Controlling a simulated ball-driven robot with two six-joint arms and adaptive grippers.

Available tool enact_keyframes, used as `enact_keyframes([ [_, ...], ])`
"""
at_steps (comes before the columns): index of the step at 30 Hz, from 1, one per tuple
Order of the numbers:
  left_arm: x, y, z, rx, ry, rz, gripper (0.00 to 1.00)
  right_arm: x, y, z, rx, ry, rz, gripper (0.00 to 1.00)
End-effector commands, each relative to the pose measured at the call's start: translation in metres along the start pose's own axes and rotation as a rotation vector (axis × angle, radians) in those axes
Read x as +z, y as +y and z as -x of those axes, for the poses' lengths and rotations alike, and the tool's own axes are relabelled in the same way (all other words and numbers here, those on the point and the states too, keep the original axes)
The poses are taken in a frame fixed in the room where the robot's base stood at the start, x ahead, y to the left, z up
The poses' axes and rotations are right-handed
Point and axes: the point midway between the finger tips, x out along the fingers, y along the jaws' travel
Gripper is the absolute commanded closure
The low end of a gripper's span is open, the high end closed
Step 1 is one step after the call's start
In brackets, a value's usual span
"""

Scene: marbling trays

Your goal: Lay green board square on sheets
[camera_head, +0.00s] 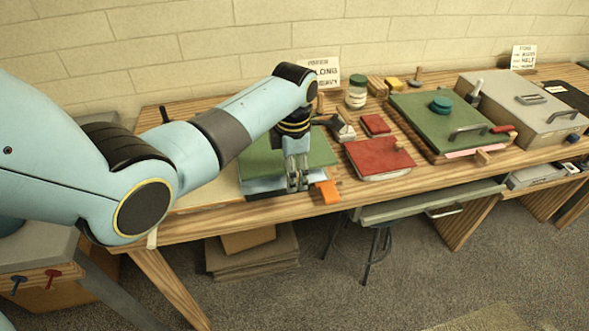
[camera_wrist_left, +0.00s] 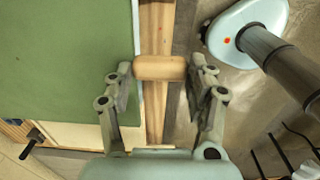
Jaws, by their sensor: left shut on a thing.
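The green board (camera_head: 262,160) is at the front left part of the wooden bench in the head view. It also fills the upper left of the left wrist view (camera_wrist_left: 65,60). A pale edge, perhaps the sheets (camera_head: 262,187), shows below its front side. I cannot tell whether board and sheets touch. My left gripper (camera_head: 298,186) is at the board's front edge. In the left wrist view its fingers (camera_wrist_left: 160,72) are shut on a pale wooden handle (camera_wrist_left: 158,68) beside the board's edge. Whether the handle joins the board is unclear. My right gripper is not in view.
An orange block (camera_head: 328,192) lies just right of my left gripper. Red pads (camera_head: 379,155) and a jar (camera_head: 357,92) stand further right. A second green board (camera_head: 435,118) with a metal handle and a grey case (camera_head: 520,105) take up the right part.

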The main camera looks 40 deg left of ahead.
Motion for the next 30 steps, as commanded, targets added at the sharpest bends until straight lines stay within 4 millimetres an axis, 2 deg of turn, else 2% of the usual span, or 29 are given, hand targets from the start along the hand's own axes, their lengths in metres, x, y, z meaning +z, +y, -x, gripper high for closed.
enact_keyframes([
  [3, 0.001, 0.000, -0.005, 0.001, -0.002, 0.000, 0.78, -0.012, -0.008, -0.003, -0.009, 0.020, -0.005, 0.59],
  [9, 0.001, 0.000, -0.020, 0.000, -0.001, -0.001, 0.78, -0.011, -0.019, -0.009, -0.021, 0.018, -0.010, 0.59],
  [18, 0.001, -0.001, -0.041, 0.000, -0.001, -0.001, 0.78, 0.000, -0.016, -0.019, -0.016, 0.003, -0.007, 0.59],
  [30, 0.001, -0.001, -0.044, 0.001, -0.002, -0.001, 0.78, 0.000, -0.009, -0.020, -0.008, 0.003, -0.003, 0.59],
])
